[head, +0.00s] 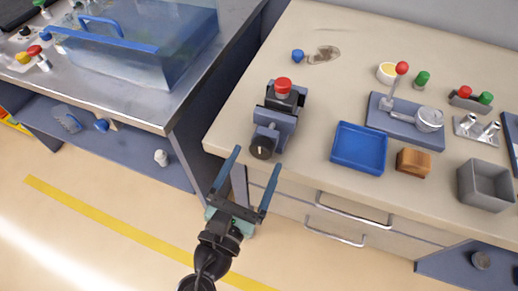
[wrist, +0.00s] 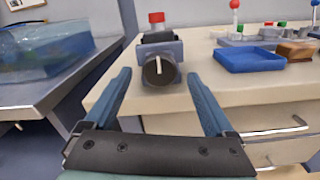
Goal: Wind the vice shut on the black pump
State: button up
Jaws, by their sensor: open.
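The vice (head: 276,126) is a blue-grey block at the front left of the workbench. Its round black knob (head: 262,147) faces the front edge and has a pale mark; in the wrist view the knob (wrist: 159,70) shows this mark near upright. The black pump (head: 281,98) with a red cap sits in the vice; its lower part is hidden. In the wrist view the red cap (wrist: 156,18) shows above the vice. My gripper (head: 252,180) is open and empty in front of the bench edge, its fingers pointing toward the knob but apart from it.
A blue tray (head: 359,148), a wooden block (head: 413,162) and a grey bin (head: 485,186) stand to the right on the bench. A blue cap (head: 297,55) lies behind the vice. Drawer handles (head: 355,208) stick out below. A metal table with a clear tank (head: 150,45) is at left.

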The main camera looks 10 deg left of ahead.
aim_at(260, 154)
jog(key=shift+x, duration=1.5)
jog(key=shift+c, duration=0.3)
jog(key=c, duration=1.3)
